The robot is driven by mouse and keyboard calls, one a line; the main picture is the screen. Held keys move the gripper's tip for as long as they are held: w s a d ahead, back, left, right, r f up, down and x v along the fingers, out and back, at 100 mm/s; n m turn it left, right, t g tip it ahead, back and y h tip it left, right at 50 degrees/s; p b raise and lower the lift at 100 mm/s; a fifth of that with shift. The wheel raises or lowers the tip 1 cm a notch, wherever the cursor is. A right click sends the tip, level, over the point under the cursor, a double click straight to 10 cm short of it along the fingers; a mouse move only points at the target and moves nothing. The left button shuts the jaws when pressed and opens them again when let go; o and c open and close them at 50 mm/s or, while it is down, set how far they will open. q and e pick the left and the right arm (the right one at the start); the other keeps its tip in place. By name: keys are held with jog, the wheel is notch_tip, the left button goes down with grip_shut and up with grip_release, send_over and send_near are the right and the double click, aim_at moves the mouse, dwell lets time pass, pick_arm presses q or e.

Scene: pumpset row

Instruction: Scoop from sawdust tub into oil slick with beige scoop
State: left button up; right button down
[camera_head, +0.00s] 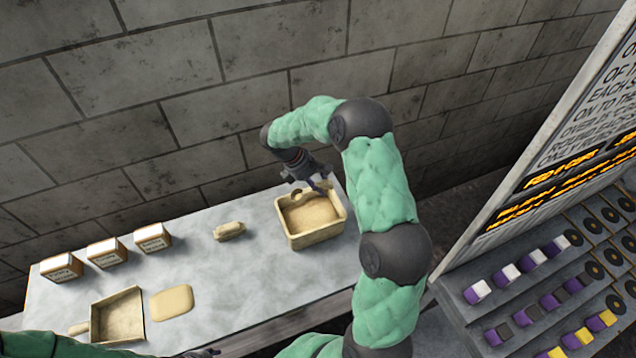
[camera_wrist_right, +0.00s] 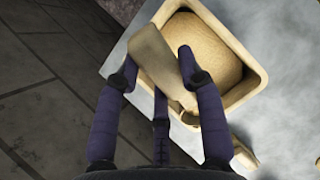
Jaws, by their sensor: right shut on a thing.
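The sawdust tub (camera_head: 291,236) is a beige square tub of tan sawdust at the right end of the table; it also shows in the right wrist view (camera_wrist_right: 243,96). My right gripper (camera_head: 320,184) is over the tub's back edge. In the right wrist view my right gripper (camera_wrist_right: 158,66) is shut on the beige scoop (camera_wrist_right: 152,48), which overlaps the tub's near rim. The scoop's far end and any load are unclear. The oil slick (camera_head: 172,303) seems to be the flat tan patch at the table's front left. A dark part of my left gripper (camera_head: 206,352) barely shows at the bottom edge.
A beige dustpan-like tray (camera_head: 117,318) lies left of the slick. Several labelled boxes, such as this one (camera_head: 152,237), stand at the back left. A small beige item (camera_head: 229,231) lies mid-table. A wall is behind; a sign panel (camera_head: 560,150) stands right.

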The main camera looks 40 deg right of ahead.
notch_tip(320, 180, down, 13)
jog(key=b, duration=0.7)
jog(key=shift+f, duration=0.15)
dwell(1.2)
dwell(1.0)
jog(key=shift+r+p, duration=3.85)
jog(key=shift+r, duration=1.4)
